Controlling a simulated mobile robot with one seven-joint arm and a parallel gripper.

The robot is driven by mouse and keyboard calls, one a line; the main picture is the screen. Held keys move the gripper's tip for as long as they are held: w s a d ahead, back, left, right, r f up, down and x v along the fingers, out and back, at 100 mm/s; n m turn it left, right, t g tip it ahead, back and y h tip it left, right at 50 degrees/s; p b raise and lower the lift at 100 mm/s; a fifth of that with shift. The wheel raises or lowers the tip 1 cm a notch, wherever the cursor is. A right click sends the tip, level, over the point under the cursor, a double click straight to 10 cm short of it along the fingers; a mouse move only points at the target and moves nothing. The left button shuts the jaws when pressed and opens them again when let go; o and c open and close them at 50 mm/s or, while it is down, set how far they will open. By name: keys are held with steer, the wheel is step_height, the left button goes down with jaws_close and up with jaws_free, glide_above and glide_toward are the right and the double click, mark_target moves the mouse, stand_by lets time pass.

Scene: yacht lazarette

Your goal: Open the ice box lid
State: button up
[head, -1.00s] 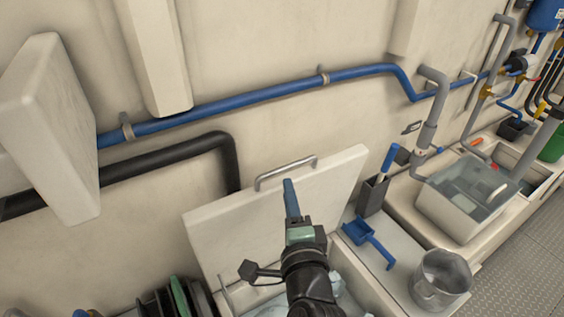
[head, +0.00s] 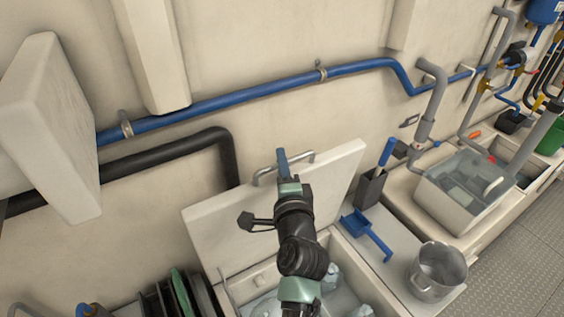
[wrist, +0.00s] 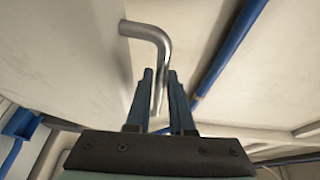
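The ice box lid (head: 325,182) is a cream panel standing raised and tilted up near the wall, with the box (head: 362,262) open below it. Pale bags or ice lie inside the box, partly hidden by my arm.
A blue pipe (head: 225,104) and a black pipe (head: 165,152) run along the wall behind the lid. A blue scoop (head: 366,232), a dark holder (head: 370,188) and a metal pot (head: 437,270) stand right of the box. A clear-topped bin (head: 463,188) is farther right.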

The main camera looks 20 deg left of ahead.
jaws_close()
stand_by(1.2)
